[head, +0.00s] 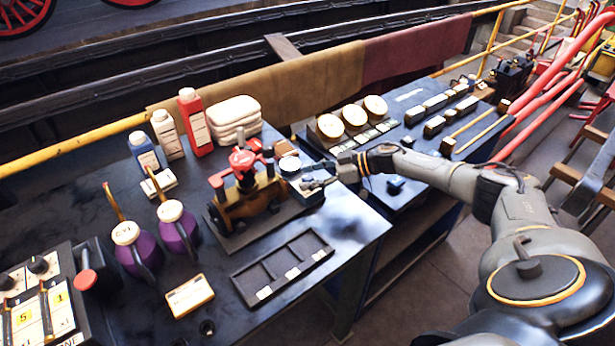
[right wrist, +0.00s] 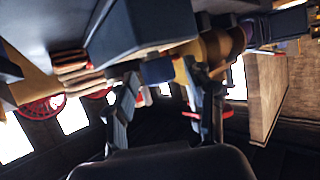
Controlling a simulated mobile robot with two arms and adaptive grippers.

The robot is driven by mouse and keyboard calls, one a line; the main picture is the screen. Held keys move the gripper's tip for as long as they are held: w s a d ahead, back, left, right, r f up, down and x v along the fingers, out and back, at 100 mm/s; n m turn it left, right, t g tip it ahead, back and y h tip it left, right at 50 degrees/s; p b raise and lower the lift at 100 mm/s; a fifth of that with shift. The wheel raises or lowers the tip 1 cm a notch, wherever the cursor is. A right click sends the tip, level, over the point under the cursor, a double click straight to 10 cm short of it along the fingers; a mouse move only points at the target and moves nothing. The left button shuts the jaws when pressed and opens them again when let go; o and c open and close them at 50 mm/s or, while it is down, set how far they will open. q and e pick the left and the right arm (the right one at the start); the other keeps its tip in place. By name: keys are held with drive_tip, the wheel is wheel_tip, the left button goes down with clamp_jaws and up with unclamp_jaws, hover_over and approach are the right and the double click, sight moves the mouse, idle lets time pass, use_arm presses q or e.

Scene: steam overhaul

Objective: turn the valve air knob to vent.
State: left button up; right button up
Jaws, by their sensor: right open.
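A brass valve body (head: 245,200) with a red handwheel on top (head: 243,160) stands on a dark base on the near bench. Right beside it is a small blue-grey box (head: 308,190) with a round white-faced gauge (head: 289,164) above it. I cannot make out which small part is the air knob or its setting. My right gripper (head: 318,174) is open at the right side of this box, with its fingers pointing left. In the right wrist view the fingers (right wrist: 165,98) are apart, with a small dark-blue block (right wrist: 158,70) beyond them. Whether they touch anything is unclear. My left gripper is out of view.
A dark compartment tray (head: 282,267) lies in front of the valve. Purple jugs (head: 178,230), bottles (head: 194,122) and folded cloths (head: 234,117) stand left and behind. Three round dials (head: 354,117) sit on the second bench. A gap separates the benches.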

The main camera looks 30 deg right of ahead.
drive_tip(key=v, duration=1.1)
drive_tip(key=shift+d, duration=0.1)
